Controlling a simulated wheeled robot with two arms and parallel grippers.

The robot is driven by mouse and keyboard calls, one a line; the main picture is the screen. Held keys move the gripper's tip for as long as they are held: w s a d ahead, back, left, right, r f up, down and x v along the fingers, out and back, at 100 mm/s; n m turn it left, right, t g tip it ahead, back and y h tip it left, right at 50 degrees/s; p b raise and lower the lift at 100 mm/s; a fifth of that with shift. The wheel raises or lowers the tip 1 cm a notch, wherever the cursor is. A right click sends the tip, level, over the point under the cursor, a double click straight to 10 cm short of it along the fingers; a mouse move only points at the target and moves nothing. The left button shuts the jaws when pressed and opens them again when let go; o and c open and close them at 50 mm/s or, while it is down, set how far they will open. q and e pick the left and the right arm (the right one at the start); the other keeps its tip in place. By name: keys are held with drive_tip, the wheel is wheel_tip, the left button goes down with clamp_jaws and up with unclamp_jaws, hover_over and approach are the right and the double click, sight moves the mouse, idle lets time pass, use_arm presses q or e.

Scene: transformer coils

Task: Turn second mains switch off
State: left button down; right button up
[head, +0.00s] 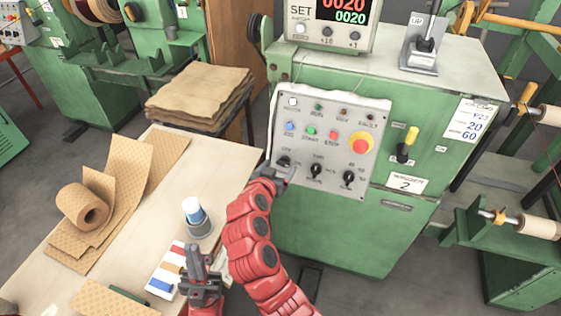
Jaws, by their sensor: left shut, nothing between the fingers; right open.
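The green machine's grey control panel (334,135) carries three black rotary knobs along its bottom: a left knob (284,161), a middle knob (316,170) and a right knob (349,177). A black and yellow lever switch (407,145) sits to the right of the panel, above a plate marked 2 (405,182). The small lettering is too blurred to say surely which is the mains switch. My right gripper (284,174) is open at the left knob, just below it; contact cannot be told. My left gripper (202,262) is shut and empty over the table.
The wooden table (135,215) holds a tan paper roll (82,207), a white and blue bottle (196,215) and a striped box (168,268). A red emergency button (361,145) sits near the knobs. A stack of brown sheets (199,95) stands behind.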

drive_tip(key=shift+x, duration=1.05)
clamp_jaws()
